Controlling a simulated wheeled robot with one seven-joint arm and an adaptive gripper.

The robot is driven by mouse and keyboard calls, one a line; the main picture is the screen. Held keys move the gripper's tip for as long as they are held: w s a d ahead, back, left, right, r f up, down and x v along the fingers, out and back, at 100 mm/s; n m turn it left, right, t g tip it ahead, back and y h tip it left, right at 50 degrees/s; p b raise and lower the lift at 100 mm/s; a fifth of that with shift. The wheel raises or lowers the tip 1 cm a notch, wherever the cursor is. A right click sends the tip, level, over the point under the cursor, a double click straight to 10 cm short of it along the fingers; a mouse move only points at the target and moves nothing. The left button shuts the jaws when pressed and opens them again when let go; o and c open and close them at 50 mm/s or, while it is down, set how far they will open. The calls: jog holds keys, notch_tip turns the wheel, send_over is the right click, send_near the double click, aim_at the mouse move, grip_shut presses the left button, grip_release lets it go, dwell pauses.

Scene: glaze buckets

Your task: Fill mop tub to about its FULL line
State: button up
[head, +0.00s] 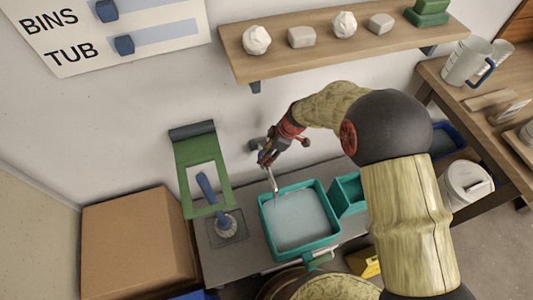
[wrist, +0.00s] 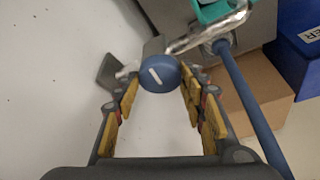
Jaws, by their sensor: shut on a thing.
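The mop tub (head: 266,222) is a teal square tub on the grey bench below the tap spout (head: 273,181). Pale water (head: 300,218) covers its floor; I cannot make out a FULL line or judge the exact level. My gripper (head: 267,158) is at the wall above the tub's back left corner. In the wrist view my gripper (wrist: 160,85) is shut on a round blue tap knob (wrist: 160,74) with a white mark on its face. The chrome spout (wrist: 208,34) runs beside it, with a teal edge beyond. Whether water is running is unclear.
A smaller teal container (head: 346,194) stands right of the tub. A blue-handled mop (head: 209,190) and green frame (head: 183,160) are at left, beside a cardboard box (head: 135,240). A shelf (head: 280,68) juts out above. A wall sign (head: 110,30) reads BINS and TUB.

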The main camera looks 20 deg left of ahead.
jog(key=shift+w+n+g, duration=0.1)
jog(key=shift+n+g, duration=0.2)
jog(key=shift+n, duration=0.3)
jog(key=o, duration=1.1)
jog(key=shift+o, duration=0.2)
jog(key=shift+r, duration=0.1)
jog(key=s+v, duration=0.1)
jog(key=v, duration=0.6)
jog(key=shift+w, duration=0.55)
jog(key=shift+r, duration=0.15)
